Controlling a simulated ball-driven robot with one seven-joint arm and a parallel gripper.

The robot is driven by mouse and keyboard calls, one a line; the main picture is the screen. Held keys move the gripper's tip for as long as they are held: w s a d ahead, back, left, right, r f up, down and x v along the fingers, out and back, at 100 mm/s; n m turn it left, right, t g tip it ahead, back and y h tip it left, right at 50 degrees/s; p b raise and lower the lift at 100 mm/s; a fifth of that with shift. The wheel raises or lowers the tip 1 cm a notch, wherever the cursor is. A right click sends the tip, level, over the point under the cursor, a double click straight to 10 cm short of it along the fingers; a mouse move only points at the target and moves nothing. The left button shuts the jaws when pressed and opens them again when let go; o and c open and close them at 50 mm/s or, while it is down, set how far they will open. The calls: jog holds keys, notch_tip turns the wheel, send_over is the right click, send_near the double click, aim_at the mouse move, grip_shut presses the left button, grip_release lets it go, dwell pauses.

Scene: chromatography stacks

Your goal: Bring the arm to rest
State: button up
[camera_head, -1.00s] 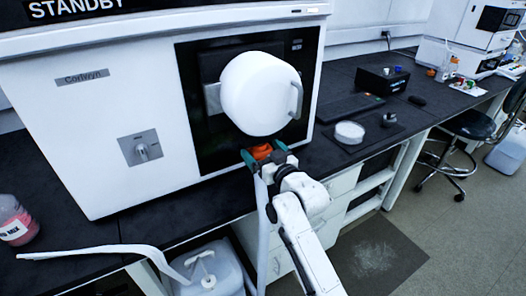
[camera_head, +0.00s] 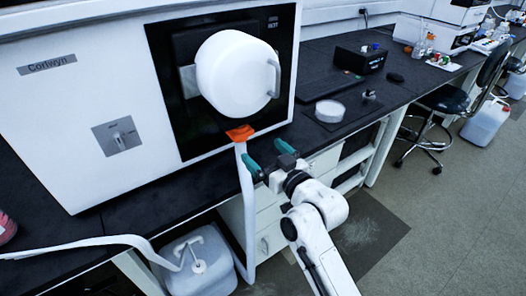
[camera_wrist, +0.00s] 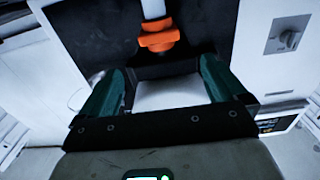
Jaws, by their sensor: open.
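My gripper (camera_head: 262,156) is open and empty, with green fingertips, and stands out in front of the bench edge.
The white instrument (camera_head: 60,130) fills the left of the dark bench (camera_head: 110,215). A jug (camera_head: 200,265) stands below the bench with the hose by it. A round white dish (camera_head: 329,110) and a black box (camera_head: 360,58) are on the bench at right.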

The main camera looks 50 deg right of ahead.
dwell(0.5)
jog(key=s+a+f+n+g+y+p, duration=0.2)
jog(key=s+a+f+g+y+p, duration=0.2)
jog(key=s+a+f+g, duration=0.45)
jog(key=s+a+f+g+p, duration=0.1)
jog(key=s+a+f+g, duration=0.1)
jog(key=s, duration=0.6)
jog(key=s+a+f+g+p, duration=0.1)
jog(key=s+a+f+g, duration=0.2)
jog(key=s+g, duration=0.3)
jog(key=shift+s+a+f+n+y, duration=0.3)
jog(key=shift+s+a+n+y, duration=0.15)
jog(key=shift+s, duration=0.55)
